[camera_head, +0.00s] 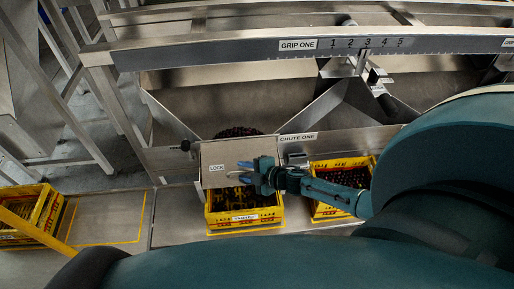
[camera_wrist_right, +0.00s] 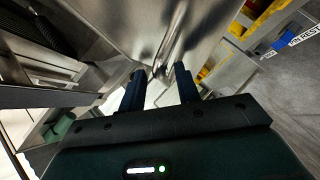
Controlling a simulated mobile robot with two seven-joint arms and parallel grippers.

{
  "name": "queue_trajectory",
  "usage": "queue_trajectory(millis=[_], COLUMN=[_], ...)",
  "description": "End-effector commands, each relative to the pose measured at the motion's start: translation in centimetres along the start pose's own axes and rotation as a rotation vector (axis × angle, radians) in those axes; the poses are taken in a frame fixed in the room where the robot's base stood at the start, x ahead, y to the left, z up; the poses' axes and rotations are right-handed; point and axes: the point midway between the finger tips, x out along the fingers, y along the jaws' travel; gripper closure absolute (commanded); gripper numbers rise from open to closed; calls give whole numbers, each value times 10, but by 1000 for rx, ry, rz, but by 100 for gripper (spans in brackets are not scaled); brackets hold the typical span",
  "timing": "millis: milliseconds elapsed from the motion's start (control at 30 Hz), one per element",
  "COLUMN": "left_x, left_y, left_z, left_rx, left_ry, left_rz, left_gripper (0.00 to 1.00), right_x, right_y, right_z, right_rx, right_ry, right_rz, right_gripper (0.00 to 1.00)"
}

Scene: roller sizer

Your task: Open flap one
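A small pale, thin part (camera_head: 238,173) shows by the fingertips. My left gripper is not visible.
A long rail marked "GRIP ONE" (camera_head: 298,45) crosses above. A black knob (camera_head: 185,146) sits left of the panel.

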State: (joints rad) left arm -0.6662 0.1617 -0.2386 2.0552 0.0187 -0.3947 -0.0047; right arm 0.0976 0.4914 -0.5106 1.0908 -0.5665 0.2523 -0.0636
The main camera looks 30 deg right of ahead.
Motion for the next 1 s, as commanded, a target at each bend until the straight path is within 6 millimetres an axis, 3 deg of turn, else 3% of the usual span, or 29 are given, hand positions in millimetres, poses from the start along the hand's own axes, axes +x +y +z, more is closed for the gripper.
queue_trajectory(millis=[500,700,1000], left_x=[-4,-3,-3], left_y=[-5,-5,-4], left_z=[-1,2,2], left_rx=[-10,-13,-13], left_ry=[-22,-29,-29], left_rz=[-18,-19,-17], left_gripper=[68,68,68], right_x=[-104,-123,-126], right_y=[0,1,2], right_z=[0,0,0], right_rx=[-1,-1,-1], right_ry=[-1,-1,0], right_rz=[-2,1,1], right_gripper=[67,67,67])
